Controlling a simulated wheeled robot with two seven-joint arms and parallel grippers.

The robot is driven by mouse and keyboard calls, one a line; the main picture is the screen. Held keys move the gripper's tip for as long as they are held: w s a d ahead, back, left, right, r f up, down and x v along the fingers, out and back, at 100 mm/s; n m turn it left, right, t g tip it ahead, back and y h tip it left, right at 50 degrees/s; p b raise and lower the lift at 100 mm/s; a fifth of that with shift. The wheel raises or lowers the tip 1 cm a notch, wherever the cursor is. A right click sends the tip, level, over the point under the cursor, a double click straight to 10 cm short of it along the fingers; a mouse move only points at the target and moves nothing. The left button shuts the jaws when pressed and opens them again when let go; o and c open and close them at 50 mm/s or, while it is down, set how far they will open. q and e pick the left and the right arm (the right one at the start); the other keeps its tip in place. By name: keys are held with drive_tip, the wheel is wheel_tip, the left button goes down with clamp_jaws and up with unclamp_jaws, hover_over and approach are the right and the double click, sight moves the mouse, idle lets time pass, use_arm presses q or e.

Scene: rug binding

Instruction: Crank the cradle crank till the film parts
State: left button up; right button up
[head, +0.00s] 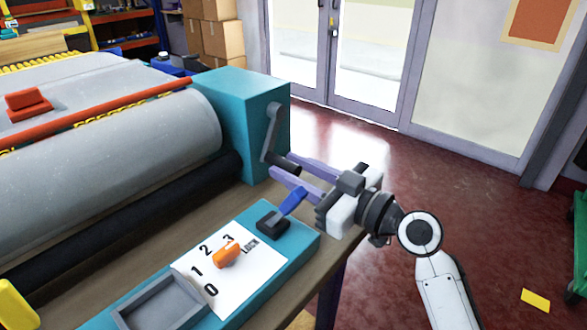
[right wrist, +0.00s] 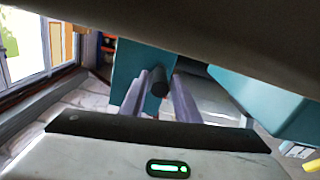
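The cradle crank (head: 270,145) is a dark grey arm on the side of a teal end housing (head: 245,110), with a black handle (head: 287,165) sticking out from its lower end. A big grey roll (head: 120,145) lies left of the housing; I cannot make out the film as a separate thing. My right gripper (head: 281,165) reaches in from the right with its two purple fingers apart, one on each side of the handle. In the right wrist view the handle's round end (right wrist: 160,82) shows between the fingers (right wrist: 160,92), with no clear grip on it. My left gripper is not in view.
A teal control panel (head: 300,245) with an orange dial (head: 227,255), marked 0 to 3 and LOCK, and a blue lever (head: 293,200) lies just below my right gripper. A grey tray (head: 165,305) is set in it. Open red floor (head: 370,170) lies to the right.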

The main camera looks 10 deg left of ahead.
clamp_jaws()
drive_tip(key=shift+s+a+r, duration=0.15)
drive_tip(key=shift+s+a, duration=0.05)
drive_tip(key=shift+s, duration=0.05)
drive_tip(key=shift+s+a+r, duration=0.2)
drive_tip(key=shift+s, duration=0.1)
drive_tip(key=shift+s+a+r+p, duration=0.3)
drive_tip(key=shift+s+a+r, duration=0.15)
drive_tip(key=shift+s+r, duration=0.25)
drive_tip(key=shift+o, duration=1.8)
unclamp_jaws()
drive_tip(key=shift+d, duration=0.1)
